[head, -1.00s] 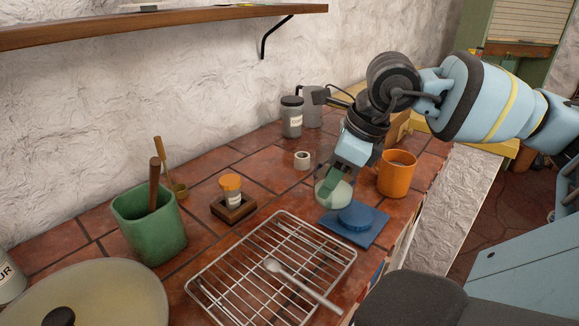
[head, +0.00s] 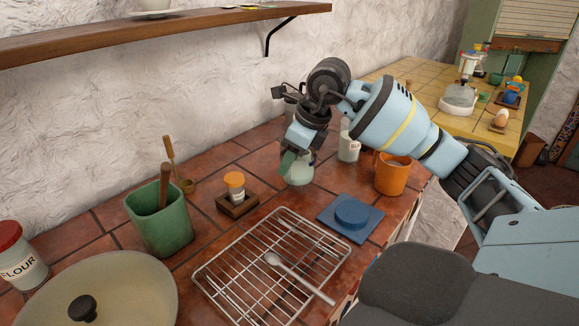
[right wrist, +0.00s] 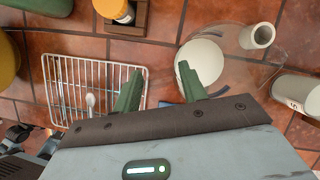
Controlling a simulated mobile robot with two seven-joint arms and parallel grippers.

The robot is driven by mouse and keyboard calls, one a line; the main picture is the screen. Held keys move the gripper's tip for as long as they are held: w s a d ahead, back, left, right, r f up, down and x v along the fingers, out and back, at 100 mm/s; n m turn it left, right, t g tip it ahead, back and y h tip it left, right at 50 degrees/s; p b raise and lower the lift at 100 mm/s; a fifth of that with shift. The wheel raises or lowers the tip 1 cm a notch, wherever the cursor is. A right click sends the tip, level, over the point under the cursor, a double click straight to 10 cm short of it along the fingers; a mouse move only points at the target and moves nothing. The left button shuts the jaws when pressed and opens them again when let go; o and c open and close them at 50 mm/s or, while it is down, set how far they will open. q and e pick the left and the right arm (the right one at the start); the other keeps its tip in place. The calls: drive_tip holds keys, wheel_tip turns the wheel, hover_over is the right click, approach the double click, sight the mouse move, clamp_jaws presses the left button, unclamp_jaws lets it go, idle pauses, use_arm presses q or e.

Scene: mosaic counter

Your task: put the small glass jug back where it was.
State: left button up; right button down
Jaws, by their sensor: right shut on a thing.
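The small glass jug (head: 300,173), clear with pale contents, hangs from my right gripper (head: 290,160) over the tiled counter, behind the wire rack. The right gripper's green fingers are shut on it; the exact grip point is partly hidden. In the right wrist view the jug (right wrist: 205,62) shows as a pale disc in a clear glass outline, against the right finger of the gripper (right wrist: 158,80). I cannot tell whether its base touches the tiles. My left gripper is not in view.
A blue mat with a blue lid (head: 351,212) and an orange mug (head: 394,176) stand to the right. The wire rack (head: 246,286) is in front. An orange-capped jar (head: 235,183) stands left. A small white cylinder (right wrist: 257,36) and a labelled canister (right wrist: 297,92) are near the jug.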

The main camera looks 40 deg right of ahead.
drive_tip(key=shift+w, duration=0.3)
drive_tip(key=shift+w+f, duration=0.1)
drive_tip(key=shift+f, duration=1.65)
drive_tip(key=shift+f, duration=0.2)
drive_tip(key=c, duration=0.8)
unclamp_jaws()
drive_tip(key=shift+r, duration=0.1)
drive_tip(key=v, duration=1.2)
drive_tip(key=shift+p, duration=0.4)
